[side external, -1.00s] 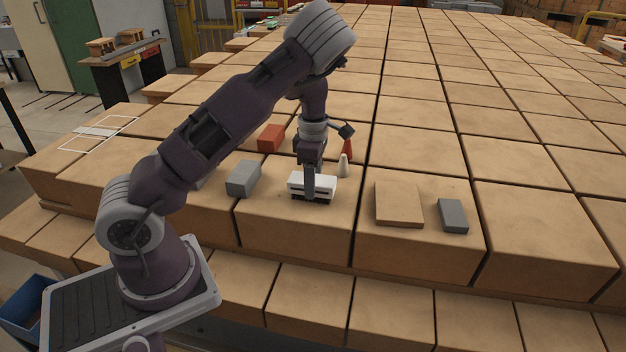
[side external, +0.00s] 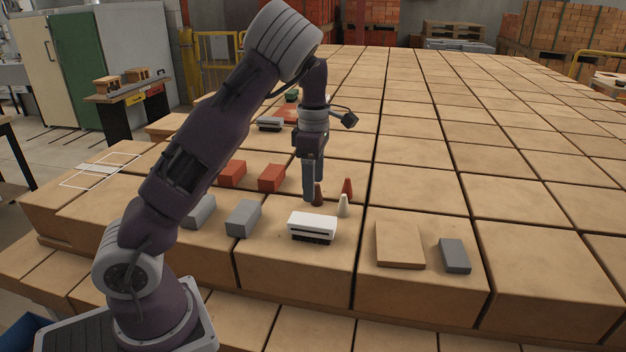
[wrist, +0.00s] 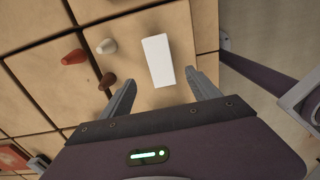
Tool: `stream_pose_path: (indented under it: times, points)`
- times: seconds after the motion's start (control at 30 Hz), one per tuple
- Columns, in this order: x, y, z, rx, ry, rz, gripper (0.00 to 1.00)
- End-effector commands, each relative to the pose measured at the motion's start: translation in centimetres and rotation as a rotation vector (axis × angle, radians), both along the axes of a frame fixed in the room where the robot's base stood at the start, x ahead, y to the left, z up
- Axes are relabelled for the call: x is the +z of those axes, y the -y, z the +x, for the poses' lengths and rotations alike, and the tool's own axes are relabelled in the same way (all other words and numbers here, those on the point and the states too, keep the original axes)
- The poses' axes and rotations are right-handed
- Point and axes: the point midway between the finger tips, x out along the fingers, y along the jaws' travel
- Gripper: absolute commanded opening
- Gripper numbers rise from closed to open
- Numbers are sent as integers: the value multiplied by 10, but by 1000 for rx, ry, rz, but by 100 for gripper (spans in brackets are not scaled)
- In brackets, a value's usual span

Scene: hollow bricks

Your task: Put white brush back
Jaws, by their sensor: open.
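The white brush (side external: 313,222) lies on a tan hollow brick near the front edge, with dark bristles on its front underside. In the wrist view, it shows as a plain white rectangle (wrist: 158,60) just beyond the fingers. My gripper (side external: 311,196) is open and empty. It points down, above and a little behind the brush, apart from it. In the wrist view, the fingertips of my gripper (wrist: 160,78) stand to either side of the brush's near end, with nothing held between them.
Brown (side external: 318,194), red (side external: 347,188) and white (side external: 343,206) cones stand close behind the brush. Grey bricks (side external: 243,218) and red bricks (side external: 271,178) lie left. A tan slab (side external: 399,245) and grey block (side external: 454,255) lie right. A white outline (side external: 100,169) is far left.

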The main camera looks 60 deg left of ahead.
Motion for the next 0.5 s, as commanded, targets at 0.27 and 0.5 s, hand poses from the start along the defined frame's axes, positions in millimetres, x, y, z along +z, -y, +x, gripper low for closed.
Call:
stream_pose_path:
  times: [0.27, 0.5]
  points:
    - [54, 78, -45, -519, 150, -184, 71]
    - [119, 180, -164, -1637, 385, 65, 71]
